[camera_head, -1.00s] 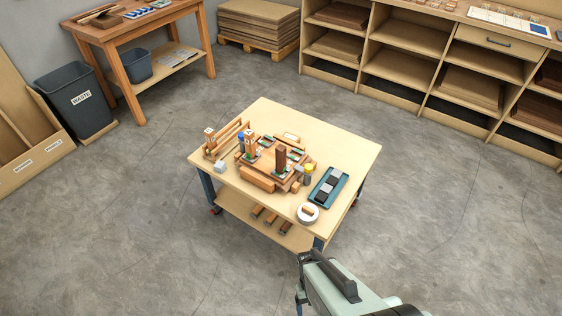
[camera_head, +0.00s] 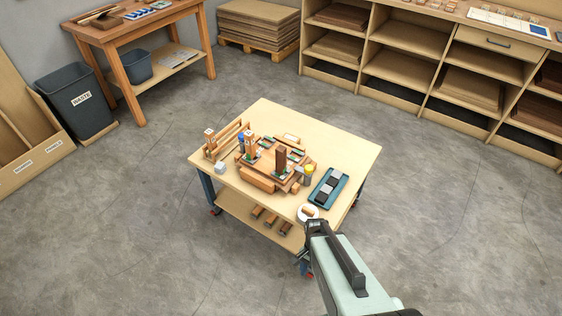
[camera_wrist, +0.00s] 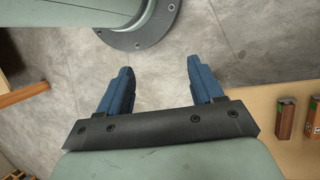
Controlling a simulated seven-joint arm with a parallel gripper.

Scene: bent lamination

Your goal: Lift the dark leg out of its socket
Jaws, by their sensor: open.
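The dark leg (camera_head: 281,160) is a dark brown block standing upright in the wooden assembly (camera_head: 258,180) on the small table. Its lower end and its socket are too small to make out. A lighter leg (camera_head: 250,146) stands upright to its left. My gripper shows in the wrist view (camera_wrist: 160,85) with its two blue fingers wide apart and nothing between them, over the grey floor. In the head view my arm's end is at the table's front right corner, apart from the dark leg.
A blue tray with dark and grey blocks (camera_head: 339,177) lies right of the assembly. A white round dish (camera_head: 308,219) sits near the front corner. A yellow-topped container (camera_head: 308,171) stands close right of the dark leg. The table's back right (camera_head: 345,145) is clear.

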